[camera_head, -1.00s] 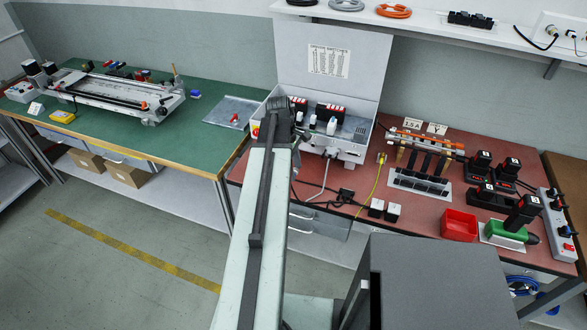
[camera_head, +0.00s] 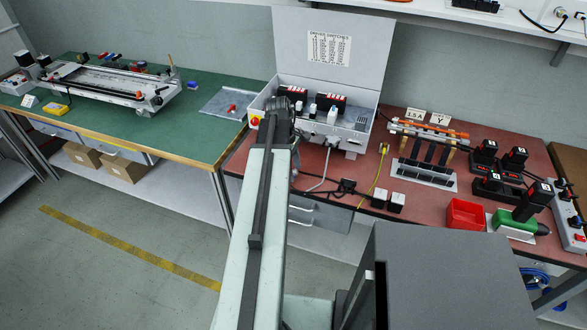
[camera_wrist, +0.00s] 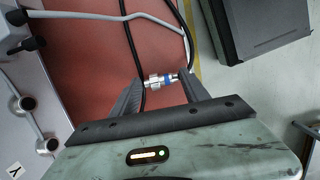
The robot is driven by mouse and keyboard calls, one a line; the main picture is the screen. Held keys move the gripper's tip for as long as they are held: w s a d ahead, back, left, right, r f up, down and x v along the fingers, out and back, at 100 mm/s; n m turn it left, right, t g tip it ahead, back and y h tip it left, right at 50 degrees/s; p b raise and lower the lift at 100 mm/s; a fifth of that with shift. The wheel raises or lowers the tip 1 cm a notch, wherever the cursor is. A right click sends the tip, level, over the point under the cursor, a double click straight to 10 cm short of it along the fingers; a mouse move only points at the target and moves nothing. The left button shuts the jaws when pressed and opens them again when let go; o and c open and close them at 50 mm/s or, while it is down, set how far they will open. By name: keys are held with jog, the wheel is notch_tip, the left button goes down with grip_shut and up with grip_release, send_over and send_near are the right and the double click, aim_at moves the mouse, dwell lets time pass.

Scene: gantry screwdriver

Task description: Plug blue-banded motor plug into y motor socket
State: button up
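The blue-banded motor plug (camera_wrist: 163,80) shows in the wrist view as a small silver cylinder with a blue ring. It lies crosswise between the tips of my gripper (camera_wrist: 162,78). The fingers stand apart at either end of the plug, with what looks like a small gap on the left. I cannot tell the height between plug and fingers. Two round silver sockets show on the grey box face at left; the lower one (camera_wrist: 47,145) is nearest the Y label (camera_wrist: 15,169). In the head view the driver box (camera_head: 352,118) has its lid up, and my arm hides the gripper.
Black cables (camera_wrist: 129,30) run past the fingers over the red bench. Grey cables (camera_wrist: 85,17) lead from the box.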

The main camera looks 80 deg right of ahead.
jog(key=shift+o, duration=1.3)
jog(key=shift+r, duration=0.1)
notch_tip(320, 180, up, 7)
jog(key=w+p, duration=0.1)
jog(key=p, duration=0.6)
jog(key=shift+w+d+r+p, duration=0.15)
jog(key=shift+w+r+p, duration=0.1)
jog(key=shift+p, duration=0.1)
